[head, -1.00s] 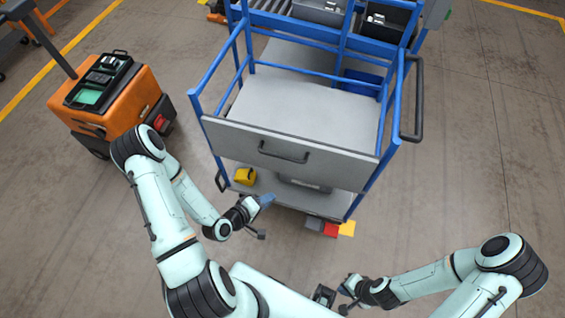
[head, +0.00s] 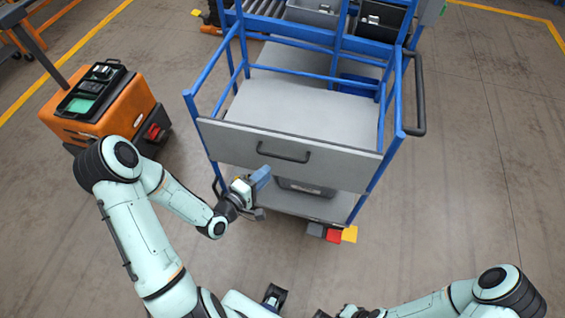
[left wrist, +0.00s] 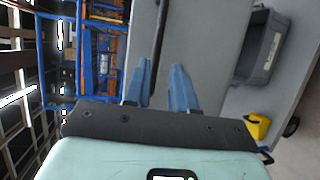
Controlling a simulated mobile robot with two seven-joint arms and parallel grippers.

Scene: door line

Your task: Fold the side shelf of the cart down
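The cart (head: 198,105) has a blue tube frame. Its side shelf (head: 240,140) is a grey panel across the near end, its face toward me, with a dark bar handle (head: 283,158). My left gripper (head: 261,178) is in front of the panel, a little below and left of the handle. In the left wrist view its blue fingers (left wrist: 162,85) are apart, and the dark handle bar (left wrist: 158,45) appears in the gap between them; I cannot tell whether they touch it. My right gripper (head: 350,312) is at the bottom edge, mostly cut off.
A grey box (head: 305,188) sits on the cart's lower deck, with a yellow item (left wrist: 257,127) near it in the left wrist view. Red and yellow pieces (head: 340,235) show by the cart's near right corner. An orange machine (head: 105,108) stands left. The floor at right is clear.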

